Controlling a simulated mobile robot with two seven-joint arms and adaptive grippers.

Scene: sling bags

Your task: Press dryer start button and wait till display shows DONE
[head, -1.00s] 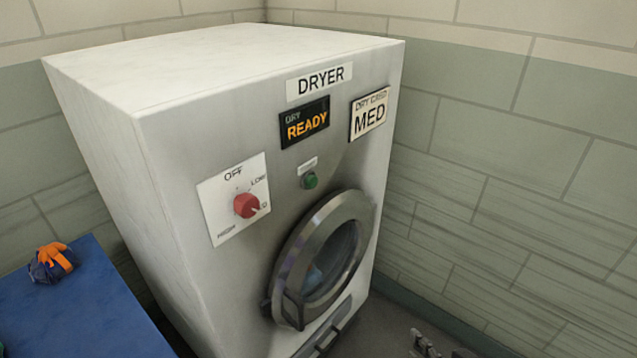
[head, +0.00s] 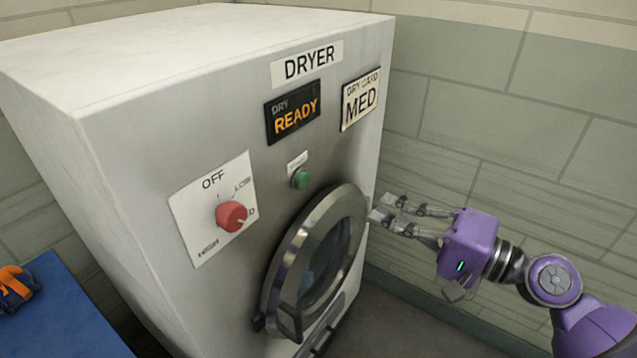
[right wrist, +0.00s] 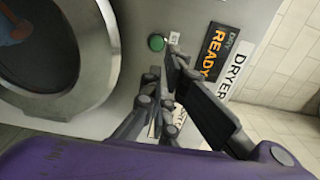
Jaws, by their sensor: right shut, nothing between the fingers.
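The dryer (head: 110,150) is a white cabinet with a grey front. Its display (head: 293,112) reads "DRY READY" in the head view. The green start button (head: 300,179) sits below the display, under a small label. In the right wrist view the button (right wrist: 156,42) shows beyond my fingers, near the READY display (right wrist: 213,54). My right gripper (head: 378,207) is shut and empty, right of the button and apart from it, in front of the door's right side. My left gripper is not in view.
The round dryer door (head: 292,270) is closed, with something bluish behind its glass. A red knob (head: 231,216) points towards MED on the dial plate. A card (head: 360,100) reads "MED". A blue surface (head: 70,310) at left holds an orange and dark bag (head: 18,287).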

